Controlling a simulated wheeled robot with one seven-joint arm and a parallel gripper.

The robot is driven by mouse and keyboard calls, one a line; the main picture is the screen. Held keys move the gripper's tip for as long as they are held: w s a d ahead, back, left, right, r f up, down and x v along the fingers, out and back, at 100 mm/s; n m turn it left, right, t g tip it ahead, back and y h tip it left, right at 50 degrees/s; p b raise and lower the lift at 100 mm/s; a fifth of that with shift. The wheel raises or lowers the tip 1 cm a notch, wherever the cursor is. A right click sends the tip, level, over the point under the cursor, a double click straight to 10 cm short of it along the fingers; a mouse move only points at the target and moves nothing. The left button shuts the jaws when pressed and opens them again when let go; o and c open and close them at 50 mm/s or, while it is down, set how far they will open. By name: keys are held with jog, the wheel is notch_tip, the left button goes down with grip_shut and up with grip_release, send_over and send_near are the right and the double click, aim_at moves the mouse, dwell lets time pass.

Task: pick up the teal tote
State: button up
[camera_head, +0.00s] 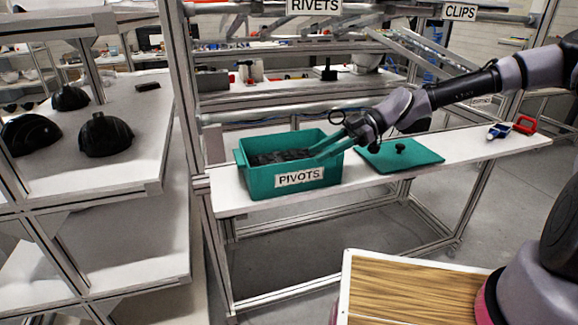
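The teal tote (246,182) stands upright on the white bench shelf and bears a white label reading PIVOTS. Its top is open and dark small parts (280,156) fill the inside. My gripper (326,146) reaches in from the right and is at the tote's right end, over or at the rim. The fingers blend with the teal there, so I cannot tell whether they touch or grip the wall. A flat teal lid (422,158) with a black knob lies on the shelf just right of the tote.
A red-handled item (525,125) and a blue item (498,131) lie at the bench's right end. A wood-topped surface (405,290) is in the lower right foreground.

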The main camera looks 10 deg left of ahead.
aim_at(305, 161)
jog(key=x, duration=0.5)
jog(key=shift+w+f, duration=0.3)
jog(key=shift+f, duration=0.05)
grip_shut()
dwell(1.0)
